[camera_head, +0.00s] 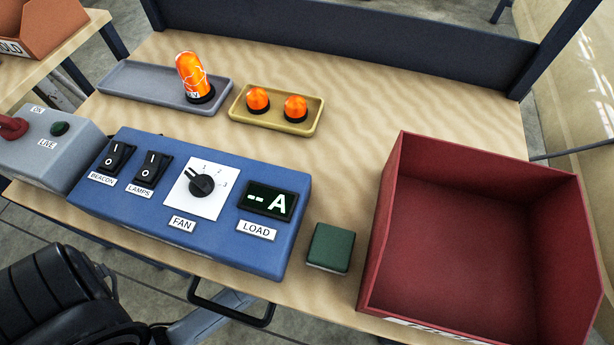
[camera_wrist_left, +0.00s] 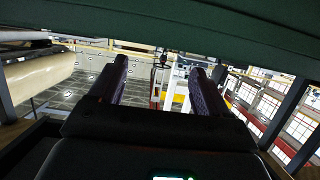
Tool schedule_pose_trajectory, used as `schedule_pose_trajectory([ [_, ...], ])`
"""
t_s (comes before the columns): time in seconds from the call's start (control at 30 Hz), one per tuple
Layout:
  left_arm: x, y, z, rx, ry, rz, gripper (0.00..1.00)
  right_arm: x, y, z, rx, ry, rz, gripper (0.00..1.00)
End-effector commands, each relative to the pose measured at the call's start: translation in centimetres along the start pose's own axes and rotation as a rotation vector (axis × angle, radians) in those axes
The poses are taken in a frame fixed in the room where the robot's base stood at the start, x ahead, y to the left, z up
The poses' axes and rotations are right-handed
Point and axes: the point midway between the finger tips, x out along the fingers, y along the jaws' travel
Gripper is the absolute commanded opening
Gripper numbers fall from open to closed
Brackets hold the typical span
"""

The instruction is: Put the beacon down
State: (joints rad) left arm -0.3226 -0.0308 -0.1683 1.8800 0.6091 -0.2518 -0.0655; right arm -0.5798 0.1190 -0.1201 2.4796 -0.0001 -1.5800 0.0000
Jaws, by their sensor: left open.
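The orange beacon (camera_head: 191,72) has a black base and pale crack-like lines on its dome. It stands near the right end of the grey tray (camera_head: 130,82) in the head view, with no gripper touching it. Two smaller orange lamps, a left one (camera_head: 257,99) and a right one (camera_head: 295,107), sit in the yellow tray (camera_head: 272,124) beside it. My left gripper (camera_wrist_left: 159,70) shows in its wrist view with its two fingers apart and nothing between them. The beacon is not visible in that view. My right gripper is not in view.
A blue control panel (camera_head: 185,225) with switches, a dial and a display lies along the front of the trolley top. A grey switch box (camera_head: 42,150) is at its left. A green block (camera_head: 329,248) and a large red bin (camera_head: 475,245) are at right. Bare wood lies behind the bin.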

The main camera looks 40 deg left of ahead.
Motion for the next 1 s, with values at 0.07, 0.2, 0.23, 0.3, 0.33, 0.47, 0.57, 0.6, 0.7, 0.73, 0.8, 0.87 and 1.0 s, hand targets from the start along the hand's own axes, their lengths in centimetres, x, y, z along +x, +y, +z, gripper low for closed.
schedule_pose_trajectory([
  [0.07,-1.9,0.0,-0.3,-0.001,-0.004,0.000,0.77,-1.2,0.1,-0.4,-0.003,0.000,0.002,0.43],
  [0.2,-4.3,0.0,-0.2,-0.001,-0.004,0.000,0.77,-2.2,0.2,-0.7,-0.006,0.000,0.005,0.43],
  [0.23,-4.8,0.0,-0.3,-0.001,-0.003,0.000,0.77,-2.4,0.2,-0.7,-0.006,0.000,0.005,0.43],
  [0.3,-5.7,0.0,-0.2,-0.001,-0.002,0.000,0.77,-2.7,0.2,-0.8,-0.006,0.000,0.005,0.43],
  [0.33,-6.0,0.0,-0.2,-0.001,-0.002,0.000,0.77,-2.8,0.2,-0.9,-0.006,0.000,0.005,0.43],
  [0.47,-7.1,0.0,-0.1,-0.001,-0.001,-0.001,0.77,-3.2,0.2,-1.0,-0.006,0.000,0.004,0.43],
  [0.57,-7.5,0.0,-0.1,-0.001,-0.001,-0.001,0.77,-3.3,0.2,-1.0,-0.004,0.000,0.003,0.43],
  [0.6,-7.6,0.0,0.0,-0.001,-0.001,-0.001,0.77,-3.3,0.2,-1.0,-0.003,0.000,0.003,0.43],
  [0.7,-7.6,0.0,0.0,-0.001,0.000,-0.001,0.77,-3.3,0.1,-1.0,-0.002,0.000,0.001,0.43],
  [0.73,-7.6,0.0,0.0,-0.001,0.000,-0.001,0.77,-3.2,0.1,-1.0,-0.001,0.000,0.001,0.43],
  [0.8,-7.6,0.0,0.0,-0.001,0.000,-0.001,0.77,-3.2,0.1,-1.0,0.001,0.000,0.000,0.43],
  [0.87,-7.6,0.0,0.0,-0.001,0.000,-0.001,0.77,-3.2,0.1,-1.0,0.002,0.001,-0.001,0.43],
  [1.0,-7.6,0.0,0.0,-0.001,0.000,-0.001,0.77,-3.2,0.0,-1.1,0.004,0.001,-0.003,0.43],
])
